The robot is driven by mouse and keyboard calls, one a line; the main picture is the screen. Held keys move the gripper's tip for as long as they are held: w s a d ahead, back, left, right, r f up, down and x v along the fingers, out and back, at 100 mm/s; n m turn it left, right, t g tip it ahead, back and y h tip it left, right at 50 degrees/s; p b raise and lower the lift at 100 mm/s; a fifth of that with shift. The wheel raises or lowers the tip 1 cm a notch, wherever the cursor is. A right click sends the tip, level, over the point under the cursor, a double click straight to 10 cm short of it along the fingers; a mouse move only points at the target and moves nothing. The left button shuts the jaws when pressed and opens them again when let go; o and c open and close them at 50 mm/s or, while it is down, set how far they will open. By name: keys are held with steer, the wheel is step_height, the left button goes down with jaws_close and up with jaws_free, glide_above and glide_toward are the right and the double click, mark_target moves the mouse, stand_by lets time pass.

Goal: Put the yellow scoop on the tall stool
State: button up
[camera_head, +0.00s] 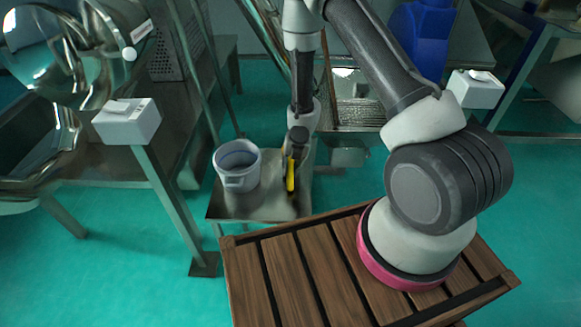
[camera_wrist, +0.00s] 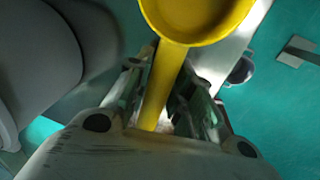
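The yellow scoop (camera_wrist: 187,22) shows its round bowl at the top of the wrist view, with its handle running down between my fingers. In the head view only a narrow yellow strip of the scoop (camera_head: 290,173) shows. My gripper (camera_head: 292,158) hangs over the right part of a square metal stand (camera_head: 225,208), which may be the tall stool. In the wrist view my gripper (camera_wrist: 164,75) appears shut on the handle, with a finger on each side. Whether the scoop touches the stand cannot be told.
A grey bucket (camera_head: 237,170) stands on the left of the metal stand, close to my gripper. Metal machinery and a post with a white box (camera_head: 127,122) are at left. Another white box (camera_head: 476,90) and a blue object (camera_head: 424,38) are at right. Green floor is open at lower left.

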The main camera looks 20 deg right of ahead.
steer(key=shift+o, duration=1.2)
steer(key=shift+r, duration=0.15)
step_height(320, 180, up, 12)
steer(key=d, duration=0.2)
steer(key=shift+s+d, duration=0.15)
steer(key=shift+s, duration=0.2)
